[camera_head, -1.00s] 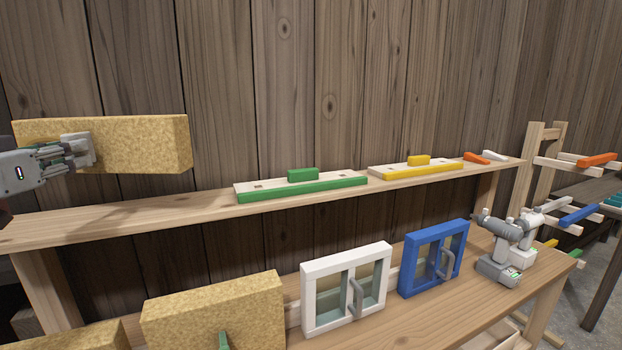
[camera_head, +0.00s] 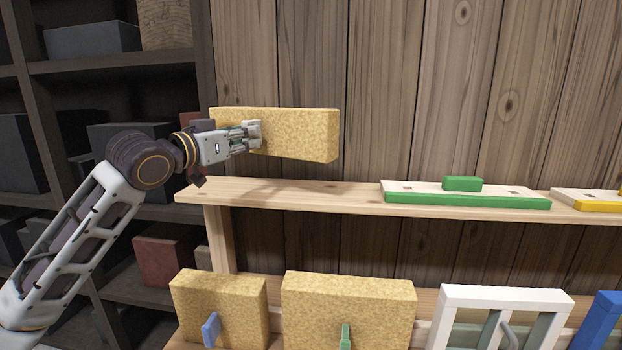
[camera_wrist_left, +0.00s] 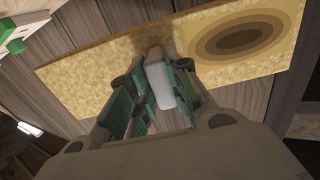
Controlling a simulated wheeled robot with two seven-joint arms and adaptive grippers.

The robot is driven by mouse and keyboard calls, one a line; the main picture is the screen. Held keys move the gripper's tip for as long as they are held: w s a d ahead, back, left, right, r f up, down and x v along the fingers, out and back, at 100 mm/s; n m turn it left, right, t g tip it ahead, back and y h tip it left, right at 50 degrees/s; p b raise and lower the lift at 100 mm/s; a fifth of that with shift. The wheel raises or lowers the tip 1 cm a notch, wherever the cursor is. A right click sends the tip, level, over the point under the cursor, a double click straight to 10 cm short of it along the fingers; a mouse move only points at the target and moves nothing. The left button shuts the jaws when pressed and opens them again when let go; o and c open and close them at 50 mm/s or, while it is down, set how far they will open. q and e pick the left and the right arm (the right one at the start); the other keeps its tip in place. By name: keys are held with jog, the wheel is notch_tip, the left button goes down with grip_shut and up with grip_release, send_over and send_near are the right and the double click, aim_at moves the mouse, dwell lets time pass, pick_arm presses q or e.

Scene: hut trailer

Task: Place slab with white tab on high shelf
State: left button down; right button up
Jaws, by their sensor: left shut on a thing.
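The slab (camera_head: 300,134) is a yellow, speckled block, held upright above the left end of the high shelf (camera_head: 330,197). A gap shows between its bottom edge and the shelf, with a shadow on the board. My left gripper (camera_head: 254,136) is shut on the slab's white tab (camera_wrist_left: 158,84), which shows between the fingers in the left wrist view. The slab (camera_wrist_left: 120,54) also shows there, with dark rings near one end. My right gripper is out of view.
A green-edged board with a green block (camera_head: 465,193) lies on the shelf, right of the slab. Two more slabs, with a blue tab (camera_head: 211,330) and a green tab (camera_head: 345,337), stand below beside a white window frame (camera_head: 503,296). Dark shelving (camera_head: 125,64) stands at left.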

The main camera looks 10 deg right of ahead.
pick_arm(q)
notch_tip(320, 180, down, 10)
jog(key=shift+b, duration=0.3)
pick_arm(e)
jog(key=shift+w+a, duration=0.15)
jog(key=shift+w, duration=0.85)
pick_arm(q)
jog(key=shift+r, duration=0.1)
